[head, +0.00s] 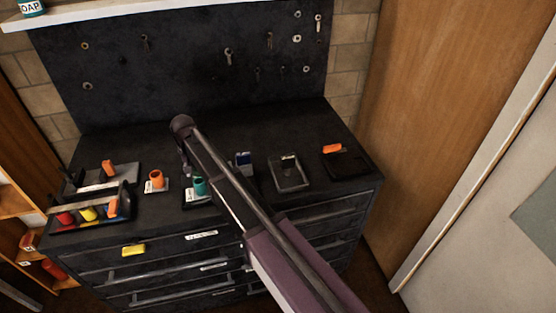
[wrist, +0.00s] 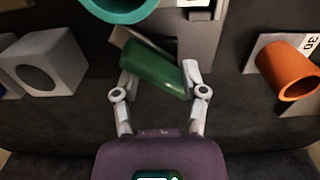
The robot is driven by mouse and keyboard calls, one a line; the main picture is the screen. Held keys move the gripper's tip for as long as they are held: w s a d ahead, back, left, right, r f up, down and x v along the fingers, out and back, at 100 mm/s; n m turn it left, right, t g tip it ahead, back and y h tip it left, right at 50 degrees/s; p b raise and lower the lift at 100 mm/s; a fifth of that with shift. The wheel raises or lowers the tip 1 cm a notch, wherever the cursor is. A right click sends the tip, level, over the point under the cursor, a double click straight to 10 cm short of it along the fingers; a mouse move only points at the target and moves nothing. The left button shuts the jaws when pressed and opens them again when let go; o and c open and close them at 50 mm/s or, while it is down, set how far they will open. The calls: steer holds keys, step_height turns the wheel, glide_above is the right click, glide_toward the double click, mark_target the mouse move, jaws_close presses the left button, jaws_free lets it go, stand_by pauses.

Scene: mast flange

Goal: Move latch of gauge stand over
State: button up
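A green block-shaped piece (wrist: 152,68), which looks like the latch, lies slanted between the fingers of my gripper (wrist: 160,78) in the wrist view. One finger is at each side of it, very close or touching. I cannot tell whether they press on it. A pale plate shows partly behind the green piece. A teal ring-shaped part (wrist: 118,5) is cut off at the top edge; it also shows as a teal cylinder (head: 199,186) on a labelled stand in the head view. My gripper (head: 185,160) is small and dark there, and the green piece cannot be made out.
An orange cylinder (wrist: 286,74) on a labelled base and a grey block with a round hole (wrist: 44,64) flank my gripper. A dark tray (head: 290,174) and an orange piece (head: 332,149) are at the right of the cabinet top. A pegboard (head: 190,60) rises behind.

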steer(key=shift+r+p, duration=6.85)
steer(key=shift+r, duration=0.25)
steer(key=s+d+f+b, duration=0.2)
steer(key=s+d, duration=0.1)
steer(key=d, duration=1.1)
steer(key=s+d+f+m+b, duration=0.1)
steer(key=s+d+f+b, duration=0.1)
steer(key=d, duration=1.2)
steer(key=shift+s+d, duration=0.3)
steer(key=shift+s, duration=0.35)
steer(key=shift+w+a+f, duration=0.1)
step_height(320, 180, up, 4)
steer(key=n+p, duration=0.4)
steer(key=n, duration=0.6)
glide_above(195, 169)
steer(key=shift+f, duration=0.1)
steer(key=shift+f+b, duration=0.1)
steer(key=shift+b, duration=0.2)
step_height(195, 169, down, 14)
steer(key=b, duration=1.3)
steer(key=shift+r+b, duration=0.2)
steer(key=shift+b, duration=0.1)
